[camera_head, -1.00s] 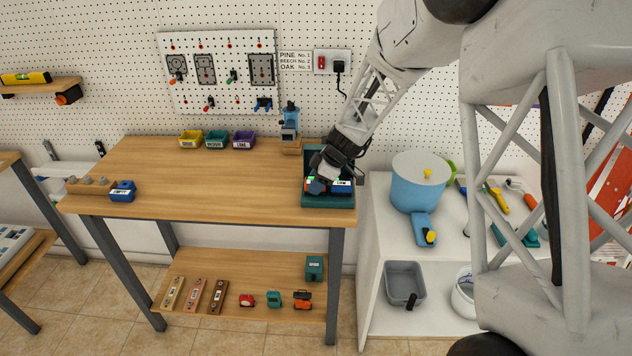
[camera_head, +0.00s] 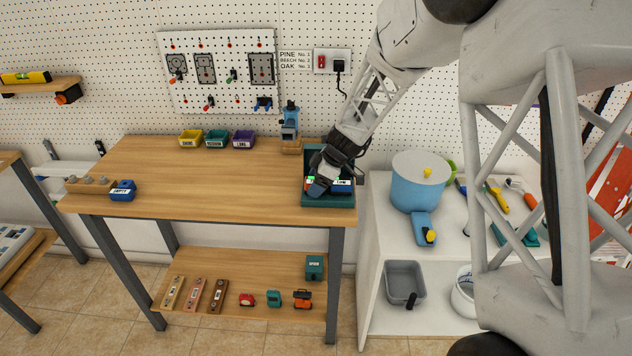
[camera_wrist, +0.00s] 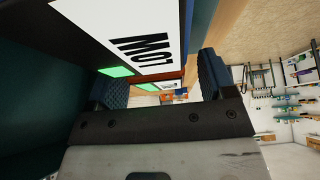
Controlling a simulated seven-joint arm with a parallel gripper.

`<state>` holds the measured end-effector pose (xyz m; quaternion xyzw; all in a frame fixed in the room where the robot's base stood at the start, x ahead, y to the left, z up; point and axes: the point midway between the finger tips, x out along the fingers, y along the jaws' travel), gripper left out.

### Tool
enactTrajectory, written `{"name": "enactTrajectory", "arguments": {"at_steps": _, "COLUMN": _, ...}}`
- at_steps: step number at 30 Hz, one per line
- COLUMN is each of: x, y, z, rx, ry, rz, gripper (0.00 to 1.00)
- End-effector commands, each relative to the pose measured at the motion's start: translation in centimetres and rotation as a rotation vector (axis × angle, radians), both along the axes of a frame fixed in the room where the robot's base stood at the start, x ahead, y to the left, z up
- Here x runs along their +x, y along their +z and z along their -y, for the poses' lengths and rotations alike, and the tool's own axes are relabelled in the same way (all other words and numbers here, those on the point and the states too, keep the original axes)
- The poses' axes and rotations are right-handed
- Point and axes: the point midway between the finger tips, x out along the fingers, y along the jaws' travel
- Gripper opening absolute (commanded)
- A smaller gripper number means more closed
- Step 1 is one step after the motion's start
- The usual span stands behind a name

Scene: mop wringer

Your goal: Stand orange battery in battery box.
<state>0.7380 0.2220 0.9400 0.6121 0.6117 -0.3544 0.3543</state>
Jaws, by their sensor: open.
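The teal battery box (camera_head: 330,201) sits at the right end of the workbench. My gripper (camera_head: 318,187) reaches down into its left part and hides much of what stands there. A small orange patch, likely the orange battery (camera_head: 307,187), shows at the gripper's left edge. A blue battery with a white label (camera_head: 343,186) stands to the right of it. In the wrist view my gripper (camera_wrist: 160,86) is open, its two fingers apart. A large white label reading LOW (camera_wrist: 140,30) and green lights show near the fingers. An orange-red strip lies between them; its contact is unclear.
A blue device on a wooden stand (camera_head: 290,132) is behind the box. Yellow, teal and purple bins (camera_head: 217,139) line the back of the bench. A blue block labelled EMPTY (camera_head: 122,191) sits at the left. The middle of the bench (camera_head: 215,180) is clear.

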Motion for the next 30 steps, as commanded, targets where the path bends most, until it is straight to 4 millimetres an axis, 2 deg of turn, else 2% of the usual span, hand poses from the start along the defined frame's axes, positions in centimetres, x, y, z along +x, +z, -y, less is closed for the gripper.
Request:
{"name": "enactTrajectory", "arguments": {"at_steps": 11, "x": 0.0, "y": 0.6, "z": 0.4, "rx": 0.0, "ry": 0.0, "rz": 0.001, "gripper": 0.76}}
{"name": "enactTrajectory", "arguments": {"at_steps": 24, "x": 0.0, "y": 5.0, "z": 2.9, "rx": 0.001, "ry": -0.002, "rz": 0.001, "gripper": 0.76}}
{"name": "enactTrajectory", "arguments": {"at_steps": 30, "x": 0.0, "y": 6.5, "z": 3.7, "rx": 0.0, "ry": 0.001, "rz": 0.0, "gripper": 0.76}}
